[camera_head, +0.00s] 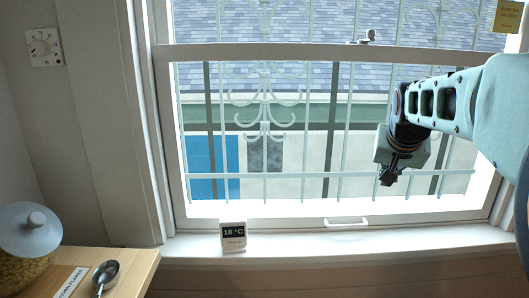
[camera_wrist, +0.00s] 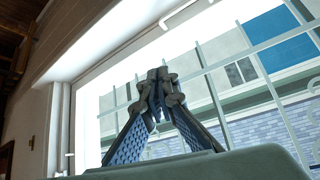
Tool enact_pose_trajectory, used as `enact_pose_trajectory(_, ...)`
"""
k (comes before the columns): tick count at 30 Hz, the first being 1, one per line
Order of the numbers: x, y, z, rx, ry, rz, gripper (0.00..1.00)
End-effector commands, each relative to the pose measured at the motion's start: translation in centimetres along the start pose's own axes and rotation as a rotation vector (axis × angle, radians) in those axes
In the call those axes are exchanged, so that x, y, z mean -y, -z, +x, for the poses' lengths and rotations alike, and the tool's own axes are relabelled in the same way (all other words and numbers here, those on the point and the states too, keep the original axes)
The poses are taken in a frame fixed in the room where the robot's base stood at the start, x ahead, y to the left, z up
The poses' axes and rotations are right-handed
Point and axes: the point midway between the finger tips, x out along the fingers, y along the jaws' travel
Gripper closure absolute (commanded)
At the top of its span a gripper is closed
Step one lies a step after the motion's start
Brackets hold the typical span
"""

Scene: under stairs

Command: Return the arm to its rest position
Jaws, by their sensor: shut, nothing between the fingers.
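My gripper (camera_head: 388,177) hangs at the end of my pale green arm (camera_head: 447,103), in front of the window at the right in the head view. It points downward and holds nothing. In the wrist view my gripper (camera_wrist: 158,80) shows two dark fingers with blue textured pads, their tips brought together. Beyond the fingertips in the wrist view are the bright window and its bars. The gripper appears above the sill and touches nothing that I can see.
A small thermometer reading 18 °C (camera_head: 233,235) stands on the windowsill (camera_head: 400,240). At the lower left a wooden counter (camera_head: 140,265) holds a lidded jar (camera_head: 28,240), a metal scoop (camera_head: 105,274) and a label card (camera_head: 70,283). The window (camera_head: 300,120) has a handle (camera_head: 346,222) at its bottom.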

Motion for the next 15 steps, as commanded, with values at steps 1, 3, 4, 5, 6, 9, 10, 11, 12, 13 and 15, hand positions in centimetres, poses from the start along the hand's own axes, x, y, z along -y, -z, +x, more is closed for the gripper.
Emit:
enact_pose_trajectory(1,-1.3,0.6,-1.4,0.012,-0.008,0.045,1.00)
enact_pose_trajectory(3,-3.0,0.8,-2.5,0.029,-0.019,0.102,1.00)
enact_pose_trajectory(4,-3.6,0.8,-2.9,0.037,-0.023,0.121,1.00)
enact_pose_trajectory(5,-4.3,0.9,-3.3,0.043,-0.027,0.141,1.00)
enact_pose_trajectory(6,-5.0,0.9,-3.7,0.051,-0.031,0.165,1.00)
enact_pose_trajectory(9,-6.5,0.9,-4.8,0.068,-0.039,0.217,1.00)
enact_pose_trajectory(10,-6.9,0.9,-5.0,0.073,-0.041,0.232,1.00)
enact_pose_trajectory(11,-7.3,0.9,-5.3,0.078,-0.042,0.246,1.00)
enact_pose_trajectory(12,-7.8,0.9,-5.7,0.083,-0.044,0.264,1.00)
enact_pose_trajectory(13,-8.2,0.9,-6.0,0.087,-0.046,0.277,1.00)
enact_pose_trajectory(15,-9.0,0.9,-6.6,0.096,-0.049,0.305,1.00)
